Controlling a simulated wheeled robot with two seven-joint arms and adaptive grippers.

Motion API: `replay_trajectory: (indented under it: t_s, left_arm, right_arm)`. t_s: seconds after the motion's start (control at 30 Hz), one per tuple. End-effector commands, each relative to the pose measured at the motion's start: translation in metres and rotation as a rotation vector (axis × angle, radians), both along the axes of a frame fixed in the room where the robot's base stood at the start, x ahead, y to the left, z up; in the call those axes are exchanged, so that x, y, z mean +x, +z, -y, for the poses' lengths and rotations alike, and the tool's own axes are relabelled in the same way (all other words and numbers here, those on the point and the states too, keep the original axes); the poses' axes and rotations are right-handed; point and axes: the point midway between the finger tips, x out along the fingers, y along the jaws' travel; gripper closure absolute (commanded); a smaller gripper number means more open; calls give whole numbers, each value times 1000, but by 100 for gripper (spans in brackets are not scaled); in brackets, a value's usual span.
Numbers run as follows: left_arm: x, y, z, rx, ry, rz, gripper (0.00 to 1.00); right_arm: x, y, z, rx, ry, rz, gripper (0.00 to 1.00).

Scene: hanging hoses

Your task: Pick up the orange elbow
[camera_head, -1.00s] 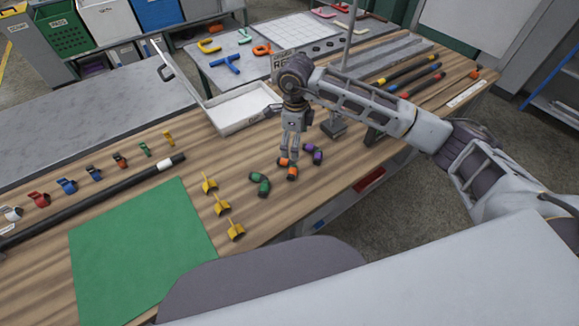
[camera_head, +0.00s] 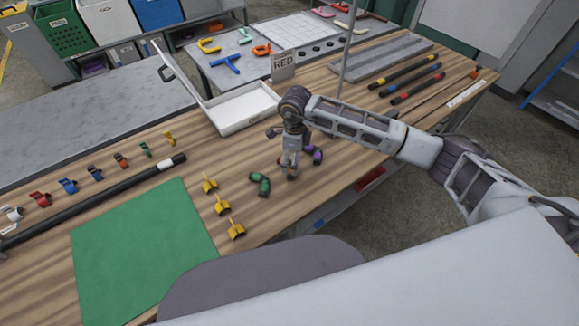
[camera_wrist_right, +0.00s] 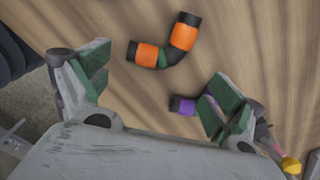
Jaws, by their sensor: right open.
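The orange elbow (camera_wrist_right: 184,37), a bent black pipe piece with two orange bands, lies on the wooden bench. In the head view my right gripper (camera_head: 291,164) covers most of it. In the right wrist view my right gripper (camera_wrist_right: 160,72) is open and empty. The elbow lies ahead of and between its two fingers, with no visible contact. A purple elbow (camera_wrist_right: 186,104) lies close by, partly hidden behind the right-hand finger; it also shows in the head view (camera_head: 317,154). My left gripper is not in view.
A green elbow (camera_head: 260,184) lies left of the gripper. Yellow clips (camera_head: 222,208) stand near a green mat (camera_head: 140,250). A thin upright pole (camera_head: 347,50) rises behind the arm.

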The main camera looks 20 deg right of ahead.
Motion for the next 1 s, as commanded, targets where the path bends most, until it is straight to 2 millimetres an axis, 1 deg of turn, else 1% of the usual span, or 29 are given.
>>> replay_trajectory:
  t_s: [0.13, 0.27, 0.47, 0.63, 0.8, 1.0]
  left_arm:
    - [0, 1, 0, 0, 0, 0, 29]
    - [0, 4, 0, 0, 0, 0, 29]
    - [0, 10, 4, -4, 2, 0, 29]
    - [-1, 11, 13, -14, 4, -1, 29]
    - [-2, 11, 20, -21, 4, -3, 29]
    - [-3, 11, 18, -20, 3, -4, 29]
  right_arm:
    - [0, -2, -1, 1, 0, -1, 6]
    - [-1, -10, -3, 1, 1, -2, 6]
    - [-3, -31, -9, 1, 2, -3, 6]
    - [-2, -47, -8, 1, 0, -1, 6]
    - [-2, -52, -8, 0, 0, 0, 6]
    - [-2, -52, -8, 0, 0, 0, 6]
